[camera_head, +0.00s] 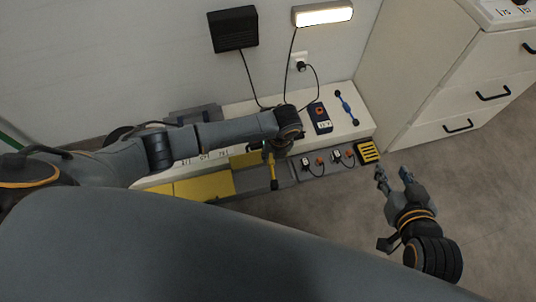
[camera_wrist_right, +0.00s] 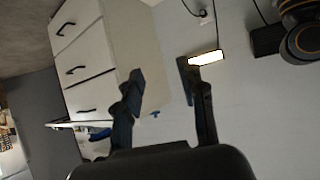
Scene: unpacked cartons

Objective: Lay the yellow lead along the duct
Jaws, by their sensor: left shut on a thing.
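My left gripper (camera_head: 273,149) reaches across the bench top from the left and is shut on a yellow lead (camera_head: 273,172). The visible part of the lead hangs down in front of the fingers, over the grey front strip; its upper part is hidden by the gripper. That grey strip (camera_head: 290,176) runs along the bench's front edge and may be the duct, but I cannot tell for sure. My right gripper (camera_head: 393,174) is open and empty above the floor, right of the bench; its spread fingers also show in the right wrist view (camera_wrist_right: 160,78).
The white bench (camera_head: 358,122) holds a dark meter (camera_head: 319,117) and a blue-ended tool (camera_head: 346,107). Yellow panels (camera_head: 204,187) lie at its front left, a yellow slotted block (camera_head: 368,152) at its right end. Black cables hang behind. A white drawer cabinet (camera_head: 425,85) stands right.

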